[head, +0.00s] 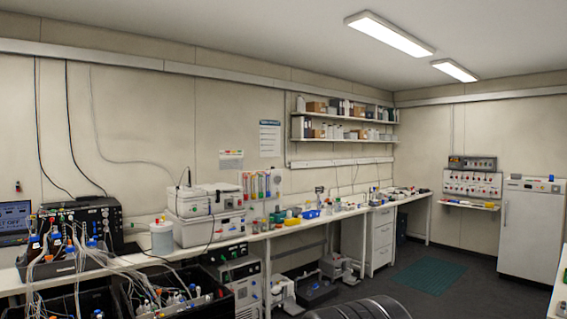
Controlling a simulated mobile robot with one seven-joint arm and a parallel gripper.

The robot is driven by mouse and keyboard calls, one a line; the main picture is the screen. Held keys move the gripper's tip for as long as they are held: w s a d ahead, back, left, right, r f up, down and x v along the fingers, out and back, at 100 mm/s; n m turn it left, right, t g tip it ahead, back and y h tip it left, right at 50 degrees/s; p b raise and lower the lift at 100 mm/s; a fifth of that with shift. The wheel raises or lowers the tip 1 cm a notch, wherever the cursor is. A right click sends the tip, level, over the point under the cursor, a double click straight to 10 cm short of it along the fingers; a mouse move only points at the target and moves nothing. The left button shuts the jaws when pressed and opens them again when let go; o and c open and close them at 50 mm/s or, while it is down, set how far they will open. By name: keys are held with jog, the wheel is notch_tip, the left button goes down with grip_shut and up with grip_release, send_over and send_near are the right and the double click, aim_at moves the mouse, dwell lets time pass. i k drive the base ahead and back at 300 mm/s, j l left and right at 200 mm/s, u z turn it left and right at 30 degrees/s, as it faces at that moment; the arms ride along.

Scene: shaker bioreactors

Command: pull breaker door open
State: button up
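A white wall panel (472,184) with a row of small red and dark parts hangs on the far wall at the right; it may be the breaker panel. A grey box (472,163) with small coloured parts sits just above it. Both are too small to tell whether either has a breaker door, or whether one is open or shut. My gripper is not in view.
A long white bench (290,229) crowded with lab equipment runs along the left wall. A white cabinet or fridge (531,229) stands right of the panel. A narrow shelf (468,205) juts out below the panel. Dark floor with a green mat (428,274) lies clear before it.

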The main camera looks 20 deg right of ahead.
aim_at(477, 163)
jog(key=z, duration=1.7)
jog(key=i, duration=8.8)
jog(key=j+u, duration=0.05)
jog(key=j, duration=0.2)
